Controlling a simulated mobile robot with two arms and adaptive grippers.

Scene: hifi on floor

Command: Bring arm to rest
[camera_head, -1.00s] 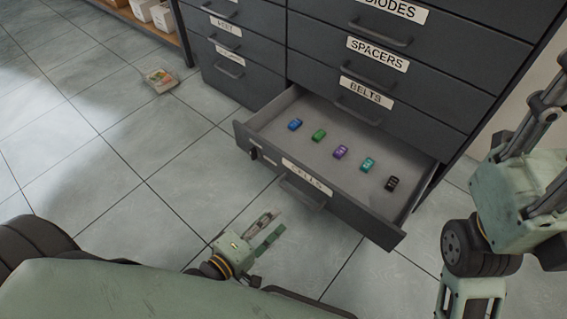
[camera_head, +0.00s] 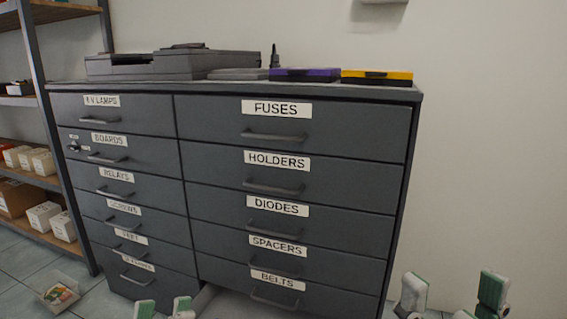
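My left gripper (camera_head: 164,308) shows at the bottom edge as two green and pale fingertips with a gap between them. It is open, with nothing visible between the tips, in front of the cabinet's lower left part. My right gripper (camera_head: 452,294) shows at the bottom right as two green and white fingertips set wide apart. It is open and looks empty, to the right of the cabinet. The rest of both arms is below the picture.
A dark drawer cabinet (camera_head: 290,179) stands ahead, its visible labelled drawers shut. On top are a grey case (camera_head: 150,66), a purple box (camera_head: 305,74) and a yellow box (camera_head: 377,76).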

